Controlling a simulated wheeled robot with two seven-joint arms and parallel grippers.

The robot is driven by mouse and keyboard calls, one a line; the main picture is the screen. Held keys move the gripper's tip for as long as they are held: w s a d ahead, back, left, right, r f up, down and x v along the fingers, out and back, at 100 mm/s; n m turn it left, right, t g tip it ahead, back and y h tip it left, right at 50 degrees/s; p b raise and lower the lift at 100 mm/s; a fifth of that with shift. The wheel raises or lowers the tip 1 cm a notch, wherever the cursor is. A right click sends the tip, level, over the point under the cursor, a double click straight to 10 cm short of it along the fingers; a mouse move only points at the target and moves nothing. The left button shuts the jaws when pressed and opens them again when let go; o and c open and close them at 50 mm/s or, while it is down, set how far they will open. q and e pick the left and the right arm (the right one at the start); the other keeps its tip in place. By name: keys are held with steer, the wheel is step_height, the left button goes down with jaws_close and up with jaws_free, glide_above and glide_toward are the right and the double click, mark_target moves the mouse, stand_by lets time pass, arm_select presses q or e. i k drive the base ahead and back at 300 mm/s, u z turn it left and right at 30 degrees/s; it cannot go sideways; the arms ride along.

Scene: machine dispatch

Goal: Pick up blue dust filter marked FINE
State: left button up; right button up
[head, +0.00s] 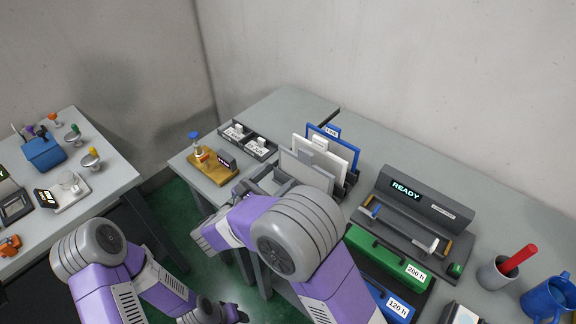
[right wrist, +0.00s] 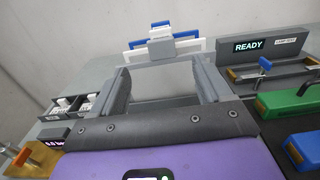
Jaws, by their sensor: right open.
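A blue-framed filter (head: 346,150) stands upright at the back of a rack on the right-hand table. A small white tag on its top is too small to read surely. A white filter (head: 325,157) and a grey filter (head: 307,171) stand in front of it. The blue filter (right wrist: 186,35) shows in the right wrist view as a strip above the white one. My right gripper (right wrist: 160,78) is open with its two fingers apart, facing the front of the filters; nothing is clearly held. My left gripper (head: 228,314) is low at the bottom edge, its fingers unclear.
A READY machine (head: 418,200) stands right of the rack, with a green case (head: 385,252) and a blue case (head: 398,306) before it. Left of the rack are a tray of small parts (head: 247,139) and a yellow stand (head: 213,167). A cup (head: 494,276) is far right.

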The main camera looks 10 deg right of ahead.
mark_target(343, 149)
steer(key=k, duration=1)
